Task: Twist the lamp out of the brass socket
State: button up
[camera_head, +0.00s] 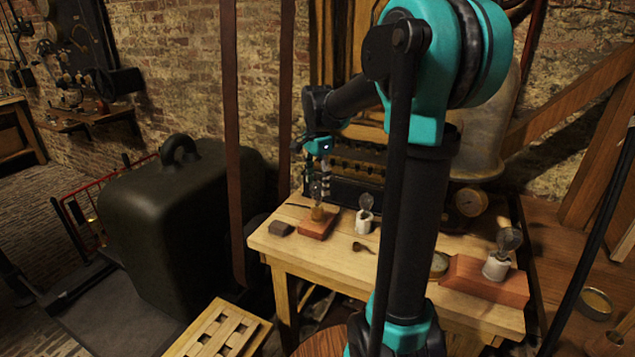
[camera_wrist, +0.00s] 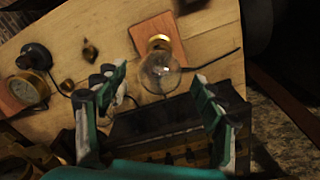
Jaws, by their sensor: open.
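A clear glass lamp (camera_head: 317,189) stands upright in a brass socket (camera_head: 317,212) on a reddish wooden block near the table's left end. The wrist view shows the lamp (camera_wrist: 160,73) from above, with the brass socket (camera_wrist: 159,42) behind it. My gripper (camera_head: 319,165) is open and points down above this lamp. In the wrist view my gripper (camera_wrist: 157,88) has its fingers spread wide, with the lamp apart from both and a little beyond their tips.
A third lamp (camera_head: 508,240) in a white socket sits on a red block (camera_head: 478,280) at the table's right. A dark rack (camera_head: 358,168) stands behind. The table's front middle is mostly clear.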

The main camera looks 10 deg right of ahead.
jog(key=shift+c, duration=0.2)
jog(key=c, duration=1.3)
jog(key=n, duration=0.4)
jog(key=shift+n, duration=1.2)
jog(key=shift+n, duration=1.1)
jog(key=n, duration=0.4)
